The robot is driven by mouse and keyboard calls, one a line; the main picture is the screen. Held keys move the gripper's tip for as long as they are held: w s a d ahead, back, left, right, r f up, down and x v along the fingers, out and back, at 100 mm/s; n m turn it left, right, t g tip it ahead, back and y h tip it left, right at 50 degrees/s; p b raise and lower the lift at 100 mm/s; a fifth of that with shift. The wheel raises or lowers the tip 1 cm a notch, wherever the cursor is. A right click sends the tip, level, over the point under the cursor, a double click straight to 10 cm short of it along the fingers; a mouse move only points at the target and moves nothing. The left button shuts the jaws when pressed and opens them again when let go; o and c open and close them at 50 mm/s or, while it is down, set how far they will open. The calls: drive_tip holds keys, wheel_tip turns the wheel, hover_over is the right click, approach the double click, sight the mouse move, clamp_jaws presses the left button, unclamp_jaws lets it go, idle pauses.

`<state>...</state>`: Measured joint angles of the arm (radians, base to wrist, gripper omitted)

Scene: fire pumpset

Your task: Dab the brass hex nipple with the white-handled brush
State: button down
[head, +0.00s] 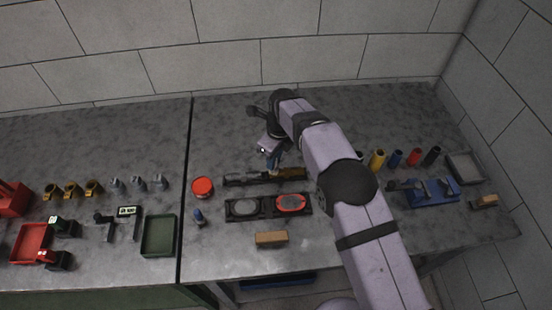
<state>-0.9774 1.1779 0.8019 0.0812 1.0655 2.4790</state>
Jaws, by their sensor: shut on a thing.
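My gripper (268,148) is at the middle of the bench, pointing down, and is shut on a small thin thing. It looks like the brush, but its handle is mostly hidden and its colour is unclear. Just below is a long dark holder (238,180) with a brassy piece (292,173) at its right part, perhaps the hex nipple. The held thing's lower end is close above or behind this holder; I cannot tell if it touches. Several brass fittings (71,190) stand at the left.
Coloured cylinders (378,159) and a blue vise-like fixture (432,192) stand right. A green tray (158,236) lies left.

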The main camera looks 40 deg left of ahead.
drive_tip(key=shift+s+a, duration=0.6)
drive_tip(key=shift+w+d, duration=0.15)
drive_tip(key=shift+d, duration=0.05)
idle(0.9)
drive_tip(key=shift+w+d, duration=0.7)
drive_tip(key=shift+r, duration=0.1)
drive_tip(key=shift+r+p, duration=2)
drive_tip(key=shift+r, duration=0.95)
